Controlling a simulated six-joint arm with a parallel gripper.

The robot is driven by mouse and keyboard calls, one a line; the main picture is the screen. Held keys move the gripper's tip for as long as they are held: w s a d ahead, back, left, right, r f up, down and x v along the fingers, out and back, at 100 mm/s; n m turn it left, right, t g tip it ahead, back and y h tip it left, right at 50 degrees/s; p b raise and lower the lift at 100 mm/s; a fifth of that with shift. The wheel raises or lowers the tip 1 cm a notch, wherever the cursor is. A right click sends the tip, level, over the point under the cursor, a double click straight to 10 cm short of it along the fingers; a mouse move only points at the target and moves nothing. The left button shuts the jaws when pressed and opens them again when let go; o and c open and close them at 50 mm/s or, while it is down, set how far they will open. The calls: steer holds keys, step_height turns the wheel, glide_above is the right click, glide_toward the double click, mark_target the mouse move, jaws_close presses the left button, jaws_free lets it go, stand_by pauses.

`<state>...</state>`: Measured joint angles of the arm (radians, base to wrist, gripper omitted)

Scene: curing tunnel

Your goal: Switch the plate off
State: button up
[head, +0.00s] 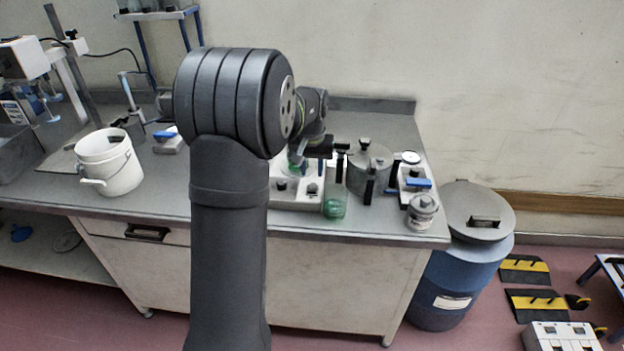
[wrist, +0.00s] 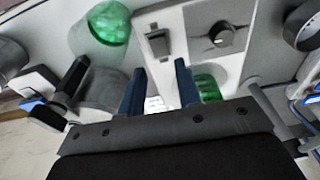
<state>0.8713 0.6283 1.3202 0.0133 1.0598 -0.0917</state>
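The plate is a white unit with a control panel (head: 297,199) on the bench in the head view. Its front carries a dark round knob (head: 281,185) and a switch (head: 312,188). The wrist view shows them close up, with the knob (wrist: 221,35) beside the rocker-like switch (wrist: 158,42). My gripper (wrist: 158,72) is open, its two fingers apart with nothing between them. In the wrist picture, the switch appears just beyond the fingertips, roughly in line with the gap; contact is not visible. A green vessel (wrist: 207,88) on the plate is partly hidden behind my right finger.
A green beaker (head: 335,208) stands close to the panel's right. A grey lidded pot (head: 368,172), a small jar (head: 421,212) and a blue-topped device (head: 414,181) stand farther right. A white bucket (head: 110,165) is at left. A blue drum (head: 455,278) stands beside the bench.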

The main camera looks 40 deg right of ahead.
mark_target(312, 188)
step_height(312, 188, up, 12)
steer(key=s+a, duration=0.1)
steer(key=shift+f, duration=0.25)
steer(key=shift+a, duration=0.1)
steer(key=f, duration=0.5)
steer(key=w+d+f, duration=0.1)
steer(key=f, duration=1.1)
steer(key=shift+w+d+f, duration=0.15)
steer(key=shift+w+d, duration=0.1)
steer(key=shift+d, duration=0.1)
